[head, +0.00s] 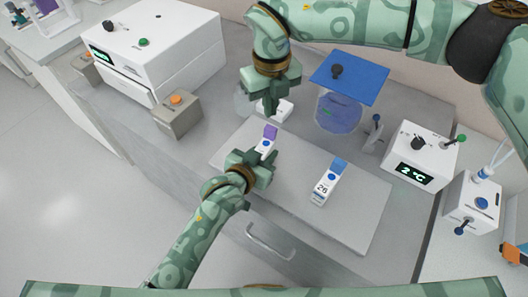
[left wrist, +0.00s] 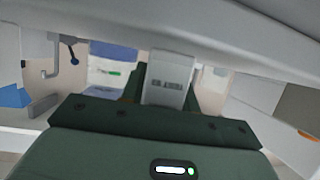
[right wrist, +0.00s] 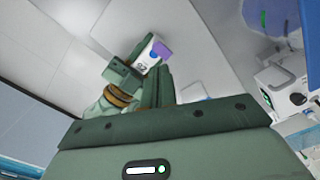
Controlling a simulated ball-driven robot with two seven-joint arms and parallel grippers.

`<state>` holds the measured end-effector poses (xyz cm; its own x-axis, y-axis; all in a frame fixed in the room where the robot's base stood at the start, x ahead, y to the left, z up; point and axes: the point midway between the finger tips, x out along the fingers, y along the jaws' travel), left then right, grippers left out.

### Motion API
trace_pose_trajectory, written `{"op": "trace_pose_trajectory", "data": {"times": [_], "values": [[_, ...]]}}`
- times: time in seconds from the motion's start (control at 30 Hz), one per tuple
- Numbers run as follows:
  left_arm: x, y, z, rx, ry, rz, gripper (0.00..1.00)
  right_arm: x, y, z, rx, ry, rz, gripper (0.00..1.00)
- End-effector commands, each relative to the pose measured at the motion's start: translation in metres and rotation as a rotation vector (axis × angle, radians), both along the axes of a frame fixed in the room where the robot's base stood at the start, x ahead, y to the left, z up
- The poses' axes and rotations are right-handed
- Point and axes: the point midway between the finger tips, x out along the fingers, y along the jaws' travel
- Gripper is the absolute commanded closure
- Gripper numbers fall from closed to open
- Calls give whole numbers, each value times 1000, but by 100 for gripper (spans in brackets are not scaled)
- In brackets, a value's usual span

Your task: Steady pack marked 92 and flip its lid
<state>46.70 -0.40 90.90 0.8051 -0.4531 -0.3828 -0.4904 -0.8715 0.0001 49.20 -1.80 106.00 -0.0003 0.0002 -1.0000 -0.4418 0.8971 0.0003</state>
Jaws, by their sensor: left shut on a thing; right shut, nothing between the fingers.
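The pack marked 92 is a small white box with a purple lid (head: 270,131). My left gripper (head: 260,162) is shut on its white body (head: 265,146), over the grey mat. In the left wrist view the white pack (left wrist: 168,80) stands between the fingers. In the right wrist view its number and purple lid (right wrist: 161,50) show beyond my right fingers. I cannot tell whether the lid is raised. My right gripper (head: 271,108) is shut and empty, a little behind and above the pack, apart from it.
A pack marked 26 with a blue lid (head: 325,185) is on the mat (head: 359,219) to the right. Behind stand a clear container under a blue board (head: 349,77) and a small white object (head: 283,109). White devices (head: 414,157) stand right. An orange-button box (head: 177,113) stands left.

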Motion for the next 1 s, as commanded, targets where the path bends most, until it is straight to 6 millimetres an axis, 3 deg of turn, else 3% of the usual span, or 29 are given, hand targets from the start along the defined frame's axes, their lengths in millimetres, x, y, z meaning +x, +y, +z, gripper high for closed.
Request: {"op": "trace_pose_trajectory", "data": {"times": [0.57,1.0], "values": [[-1,0,-2,3,3,0,93,29,-17,0,-1,0,-1,100],[-1,0,-2,3,3,0,93,32,-18,-1,0,0,1,100]]}}
